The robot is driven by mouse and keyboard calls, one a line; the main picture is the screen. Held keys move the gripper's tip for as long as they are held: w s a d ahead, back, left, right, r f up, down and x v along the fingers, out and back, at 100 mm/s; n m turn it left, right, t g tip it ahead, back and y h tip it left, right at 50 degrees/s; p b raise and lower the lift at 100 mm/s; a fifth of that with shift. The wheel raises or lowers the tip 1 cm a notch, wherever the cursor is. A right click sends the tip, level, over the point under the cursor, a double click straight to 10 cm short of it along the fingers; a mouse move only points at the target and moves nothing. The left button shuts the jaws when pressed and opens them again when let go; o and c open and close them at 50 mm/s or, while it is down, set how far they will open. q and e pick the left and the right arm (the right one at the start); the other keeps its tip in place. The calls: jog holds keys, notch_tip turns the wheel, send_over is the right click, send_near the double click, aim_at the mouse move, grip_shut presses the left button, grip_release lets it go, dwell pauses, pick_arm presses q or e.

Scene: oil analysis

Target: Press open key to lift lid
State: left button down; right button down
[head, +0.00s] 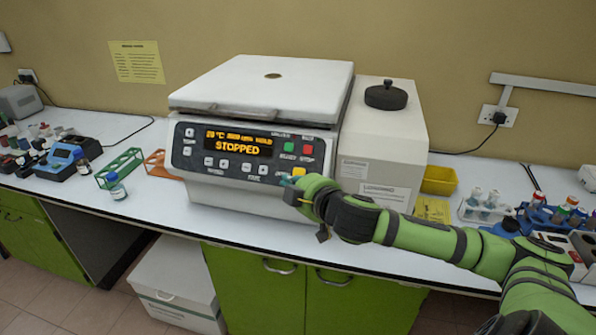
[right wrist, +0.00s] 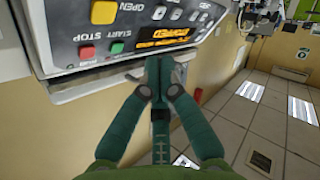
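The centrifuge (head: 255,200) stands on the bench with its pale lid (head: 265,88) down. Its display (head: 238,143) reads STOPPED. The yellow open key (head: 299,171) is at the lower right of the front panel; it also shows at the top of the right wrist view (right wrist: 104,12), beside the word OPEN. My right gripper (head: 287,184) is just in front of the panel's lower right, close to the key. In the right wrist view its fingertips (right wrist: 158,66) are together and empty, apart from the key. Whether they touch the machine is unclear. My left gripper is out of view.
The red stop key (head: 308,149) and green start key (head: 289,146) sit above the open key. A tall white unit (head: 383,145) with a black knob stands at the right. Green (head: 120,167) and orange (head: 158,163) racks are left. Bottles and tubes crowd the far right.

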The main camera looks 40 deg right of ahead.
aim_at(299, 174)
jog(key=shift+s+a+r, duration=0.15)
jog(key=shift+r, duration=0.35)
jog(key=shift+s+a+r, duration=0.1)
jog(key=shift+a+r, duration=0.05)
jog(key=shift+r, duration=0.3)
jog(key=w+d+f+b, duration=0.3)
jog(key=w+d+f, duration=0.1)
jog(key=w+d, duration=0.1)
jog(key=shift+d+f, duration=0.35)
jog(key=shift+f, duration=0.05)
dwell(1.1)
jog(key=shift+w+d+f, duration=0.2)
jog(key=shift+d+f, duration=0.05)
